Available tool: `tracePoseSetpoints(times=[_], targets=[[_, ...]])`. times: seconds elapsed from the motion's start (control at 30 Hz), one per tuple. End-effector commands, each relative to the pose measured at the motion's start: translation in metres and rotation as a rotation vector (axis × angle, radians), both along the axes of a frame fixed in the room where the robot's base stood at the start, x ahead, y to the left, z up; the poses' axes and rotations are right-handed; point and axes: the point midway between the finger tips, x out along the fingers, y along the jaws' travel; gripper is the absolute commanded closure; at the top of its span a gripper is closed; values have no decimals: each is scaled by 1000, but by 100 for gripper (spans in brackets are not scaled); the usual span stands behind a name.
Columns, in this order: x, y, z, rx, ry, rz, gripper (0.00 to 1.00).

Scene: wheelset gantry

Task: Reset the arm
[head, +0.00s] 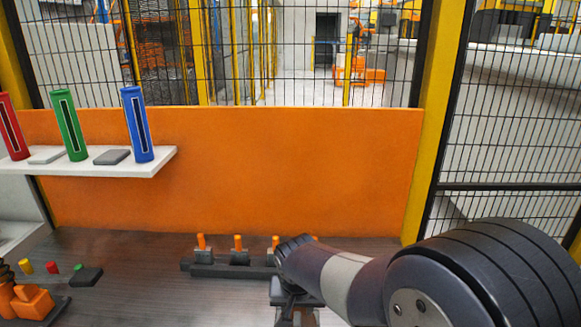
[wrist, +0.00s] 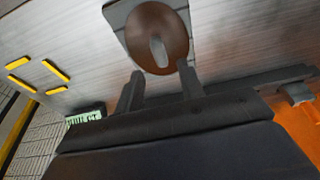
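My gripper (wrist: 161,72) shows in the wrist view with its two dark fingers spread apart. No object is seen clamped between them. A brown round piece with a pale slot (wrist: 173,50) lies just beyond the fingertips, on a grey plate (wrist: 117,14); I cannot tell if the fingers touch it. In the head view my arm reaches in from the lower right, and its end is low over the worktop, largely hidden by the arm and the bottom edge.
A dark rail (head: 230,271) with several orange pegs (head: 238,243) lies near my arm. Red, green and blue tubes (head: 142,125) stand on a white shelf (head: 110,169) at left. Small coloured parts and an orange fixture (head: 33,303) are lower left. An orange panel (head: 270,170) and mesh fence stand behind.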

Motion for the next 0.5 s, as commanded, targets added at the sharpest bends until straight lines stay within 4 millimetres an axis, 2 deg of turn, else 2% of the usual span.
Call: tracePoseSetpoints(times=[0.03,0.3,0.37,0.5], targets=[[2,-1,-11,-2,5,-1,63],[13,-1,-55,-1,3,-1,63],[14,0,-42,2,-3,0,63],[14,0,-31,1,-3,-1,63]])
